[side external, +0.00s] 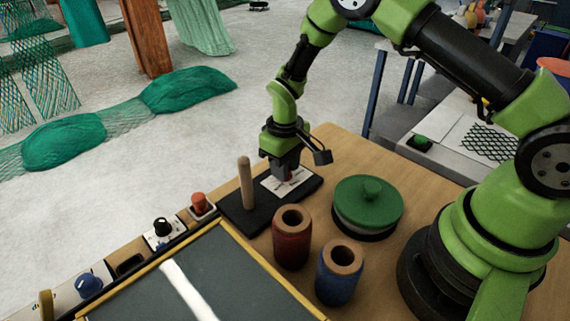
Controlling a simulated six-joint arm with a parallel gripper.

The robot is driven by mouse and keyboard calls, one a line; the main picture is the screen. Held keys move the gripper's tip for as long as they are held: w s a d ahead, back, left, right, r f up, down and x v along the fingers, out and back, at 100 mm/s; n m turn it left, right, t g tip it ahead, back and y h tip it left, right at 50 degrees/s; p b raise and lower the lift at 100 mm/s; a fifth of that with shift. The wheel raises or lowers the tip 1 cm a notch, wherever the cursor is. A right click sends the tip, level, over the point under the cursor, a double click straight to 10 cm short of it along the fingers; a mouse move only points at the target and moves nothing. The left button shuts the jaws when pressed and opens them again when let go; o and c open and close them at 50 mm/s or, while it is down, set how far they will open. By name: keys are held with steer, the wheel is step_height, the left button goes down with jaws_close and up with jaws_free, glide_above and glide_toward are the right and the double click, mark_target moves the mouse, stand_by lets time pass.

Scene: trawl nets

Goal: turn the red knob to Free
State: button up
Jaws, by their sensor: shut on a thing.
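My gripper (287,173) points straight down over a white plate (271,186) on the black base board. Its jaws are shut on the red knob (288,180), and only a little red shows beneath them. The jaws hide most of the knob, so its pointer and setting cannot be seen. The markings on the white plate are too small to read, and I cannot tell where Free is.
A wooden peg (246,183) stands upright on the black board, left of my gripper. A green lidded pot (368,205), a red-brown spool (292,238) and a blue spool (340,272) stand nearby. A red button (200,204), black knob (162,228) and blue knob (89,286) line the left edge.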

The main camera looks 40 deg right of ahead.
steer(key=n, duration=1.2)
steer(key=shift+n, duration=0.3)
stand_by(0.4)
steer(key=o, duration=0.9)
steer(key=shift+o, duration=0.2)
step_height(320, 180, up, 10)
